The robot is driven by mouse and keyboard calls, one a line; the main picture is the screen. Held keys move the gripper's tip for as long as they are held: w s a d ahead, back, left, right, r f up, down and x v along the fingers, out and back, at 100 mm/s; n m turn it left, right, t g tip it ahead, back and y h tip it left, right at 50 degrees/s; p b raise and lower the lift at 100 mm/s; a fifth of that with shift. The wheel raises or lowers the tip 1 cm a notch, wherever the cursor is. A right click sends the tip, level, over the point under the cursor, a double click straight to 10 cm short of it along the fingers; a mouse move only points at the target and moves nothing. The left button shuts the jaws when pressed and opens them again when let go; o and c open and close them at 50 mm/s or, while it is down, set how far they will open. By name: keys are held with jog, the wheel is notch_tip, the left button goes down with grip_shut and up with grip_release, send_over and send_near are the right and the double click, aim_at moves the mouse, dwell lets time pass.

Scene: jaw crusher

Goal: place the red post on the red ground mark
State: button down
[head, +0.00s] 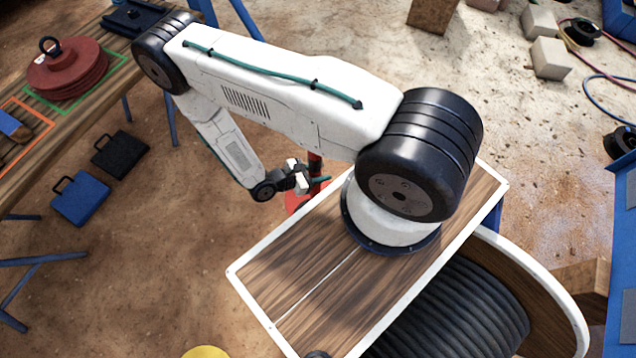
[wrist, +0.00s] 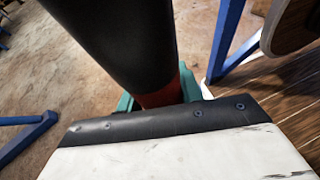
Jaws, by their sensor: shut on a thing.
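My gripper (head: 308,184) is low beside the wooden deck in the head view, its teal fingers shut on the red post (head: 315,163). My arm hides most of the post. In the wrist view the post rises close to the camera, with a wide black section (wrist: 115,40) and a red part (wrist: 162,95) between the teal fingers of my gripper (wrist: 160,98). A red patch (head: 292,203) shows below my gripper in the head view. I cannot tell whether it is the ground mark or the post's foot.
The wooden deck (head: 300,275) with a white rim lies right of the post, above a cable reel (head: 460,325). At left, a bench holds a red weight stack (head: 68,70). Blue (head: 80,198) and black (head: 120,154) cases lie on open dirt. A yellow disc (head: 205,352) shows at the bottom.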

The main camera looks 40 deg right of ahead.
jog(key=w+d+f, duration=0.4)
jog(key=w+d, duration=0.3)
jog(key=w, duration=0.3)
jog(key=shift+w+f, duration=0.35)
dwell(0.3)
jog(key=c, duration=0.9)
grip_release()
jog(key=shift+f, duration=0.1)
